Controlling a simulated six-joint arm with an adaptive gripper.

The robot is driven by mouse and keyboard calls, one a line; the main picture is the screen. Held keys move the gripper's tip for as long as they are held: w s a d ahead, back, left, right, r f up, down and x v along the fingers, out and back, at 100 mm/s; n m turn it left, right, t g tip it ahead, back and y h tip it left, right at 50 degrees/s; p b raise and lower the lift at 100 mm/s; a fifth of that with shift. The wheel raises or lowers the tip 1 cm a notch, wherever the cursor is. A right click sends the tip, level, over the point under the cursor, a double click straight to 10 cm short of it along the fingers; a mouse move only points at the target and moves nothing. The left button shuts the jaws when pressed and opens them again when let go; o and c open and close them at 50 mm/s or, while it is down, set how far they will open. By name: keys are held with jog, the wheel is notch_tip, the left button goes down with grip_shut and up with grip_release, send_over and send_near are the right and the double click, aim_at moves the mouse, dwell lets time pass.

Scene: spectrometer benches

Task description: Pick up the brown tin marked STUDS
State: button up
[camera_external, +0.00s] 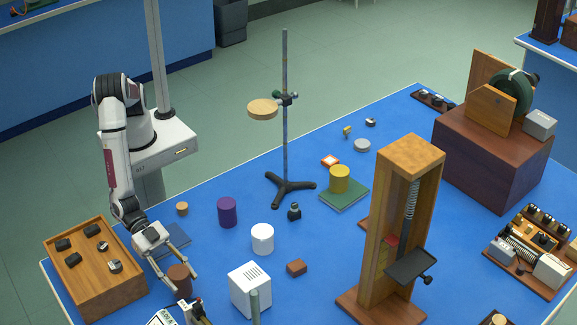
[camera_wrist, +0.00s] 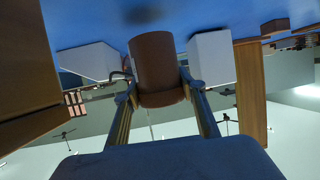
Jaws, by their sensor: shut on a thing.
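The brown tin (camera_external: 180,281) is a small cylinder at the front left of the blue bench. My gripper (camera_external: 178,277) is shut on its sides, one finger on each side. In the wrist view the brown tin (camera_wrist: 157,72) sits between the two fingertips of my gripper (camera_wrist: 160,92). A dark shadow lies on the blue surface apart from the tin, so it appears held a little above the bench. No marking on the tin can be read in either view.
A wooden tray (camera_external: 88,268) with several dark pieces stands close on the left. A white vented box (camera_external: 250,288) stands to the right. A white cylinder (camera_external: 262,239), purple cylinder (camera_external: 227,212) and retort stand (camera_external: 285,150) are farther back. A wooden frame (camera_external: 372,270) is at the right.

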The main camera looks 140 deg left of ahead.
jog(key=shift+r, duration=3.5)
jog(key=shift+d, duration=0.1)
